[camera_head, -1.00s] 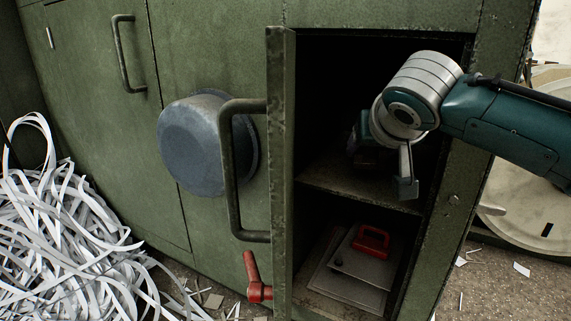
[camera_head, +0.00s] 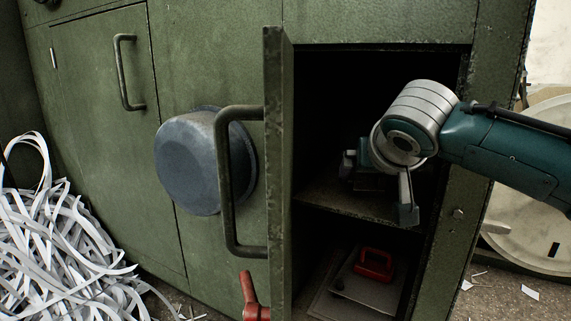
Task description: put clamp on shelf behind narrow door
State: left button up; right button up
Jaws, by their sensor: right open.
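The narrow door (camera_head: 279,170) of the green cabinet stands open, seen nearly edge-on, with its long bar handle (camera_head: 226,180) facing left. Behind it is a dark opening with a shelf (camera_head: 330,200). My right gripper (camera_head: 378,190) is inside the opening, just above the shelf, and is open. One grey finger shows at its right, below my silver wrist. Dark teal and grey shapes lie left of the wrist in shadow; I cannot tell whether the clamp is among them. I cannot make out the clamp for sure. My left gripper is not in view.
A grey plate with a red handle (camera_head: 374,265) lies in the lower compartment. A red lever (camera_head: 252,298) is low by the door. Shredded paper (camera_head: 60,250) is heaped at left.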

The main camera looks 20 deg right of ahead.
jog(key=p+v, duration=0.8)
jog(key=v, duration=0.3)
jog(key=s+a+f+n+g+y, duration=0.1)
jog(key=s+a+f+n+g, duration=0.1)
jog(key=s, duration=0.6)
jog(key=s+a+f+n+g+y, duration=0.2)
jog(key=s+a+f+n, duration=0.1)
jog(key=s, duration=0.5)
jog(key=s+a+f+n+g+y, duration=0.1)
jog(key=s+a+f+n+y, duration=0.1)
jog(key=s, duration=0.7)
jog(key=a+f, duration=0.1)
jog(key=a, duration=0.1)
jog(key=shift+a+g, duration=0.3)
jog(key=shift+g, duration=0.1)
jog(key=shift+s, duration=0.15)
